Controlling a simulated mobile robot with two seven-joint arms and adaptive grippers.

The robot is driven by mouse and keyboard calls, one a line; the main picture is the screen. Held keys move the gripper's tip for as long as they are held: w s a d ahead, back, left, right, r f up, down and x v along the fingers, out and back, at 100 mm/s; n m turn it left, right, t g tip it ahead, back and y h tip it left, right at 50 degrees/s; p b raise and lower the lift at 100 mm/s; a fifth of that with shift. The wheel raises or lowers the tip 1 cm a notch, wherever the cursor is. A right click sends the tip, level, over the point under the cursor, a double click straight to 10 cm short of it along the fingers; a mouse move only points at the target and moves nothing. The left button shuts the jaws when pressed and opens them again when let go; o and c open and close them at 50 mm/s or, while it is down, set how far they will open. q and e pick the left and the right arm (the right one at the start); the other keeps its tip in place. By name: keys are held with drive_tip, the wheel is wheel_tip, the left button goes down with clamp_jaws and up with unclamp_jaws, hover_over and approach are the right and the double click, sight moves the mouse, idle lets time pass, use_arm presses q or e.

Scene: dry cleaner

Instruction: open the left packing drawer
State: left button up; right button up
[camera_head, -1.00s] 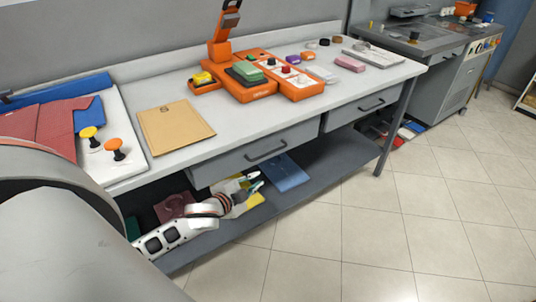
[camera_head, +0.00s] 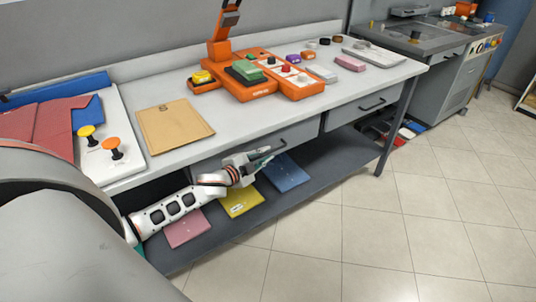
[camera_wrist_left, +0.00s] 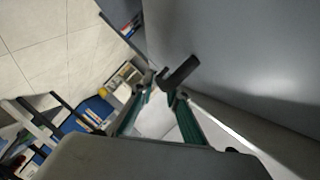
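The left packing drawer (camera_head: 296,133) is the grey drawer under the left part of the packing table; its front looks closed. My left gripper (camera_head: 266,160) is at this front, by the drawer's dark bar handle, and partly covers it. In the left wrist view the handle (camera_wrist_left: 181,73) lies just at the fingertips, in front of the grey drawer face. The fingers of the left gripper (camera_wrist_left: 163,97) are apart, with a clear gap between them. I cannot tell whether the handle is between them or just beyond. My right gripper is in neither view.
The white table top (camera_head: 238,133) carries a brown envelope (camera_head: 174,126) and an orange machine (camera_head: 248,86). A second drawer (camera_head: 350,113) is to the right. The lower shelf (camera_head: 318,163) holds pink, yellow and blue flat packs. The tiled floor in front is clear.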

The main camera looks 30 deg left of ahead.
use_arm(q)
drive_tip(key=shift+w+f, duration=0.2)
drive_tip(key=shift+w, duration=0.6)
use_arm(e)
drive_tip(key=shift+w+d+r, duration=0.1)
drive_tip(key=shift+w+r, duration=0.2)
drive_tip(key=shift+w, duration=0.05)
use_arm(q)
clamp_jaws()
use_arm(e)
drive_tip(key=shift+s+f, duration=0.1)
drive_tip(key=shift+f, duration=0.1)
use_arm(q)
drive_tip(key=shift+d, duration=0.1)
